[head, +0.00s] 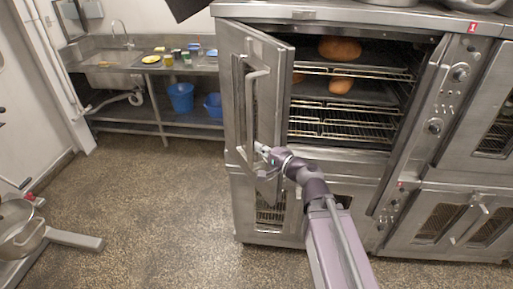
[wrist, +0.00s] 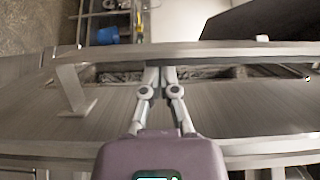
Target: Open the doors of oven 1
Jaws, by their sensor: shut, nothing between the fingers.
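Oven 1 is the upper steel oven, with a red "1" label (head: 474,27). Its left door (head: 273,60) stands partly open, swung out towards me, with its bar handle (head: 255,100) and window on the face I see. A narrow slanted panel (head: 412,130) right of the opening looks like the right door, open and nearly edge-on. My gripper (head: 261,149) is at the lower part of the left door, close to the handle's lower end. In the wrist view my gripper (wrist: 160,68) is shut and empty over the door; whether it touches cannot be told. The handle (wrist: 73,90) is left of the fingers.
Bread loaves (head: 340,48) sit on racks inside the oven. Knobs (head: 459,73) are on the control panel at right. A lower oven (head: 470,215) is beneath, closed. A sink counter (head: 110,75) with blue buckets (head: 181,97) is behind left.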

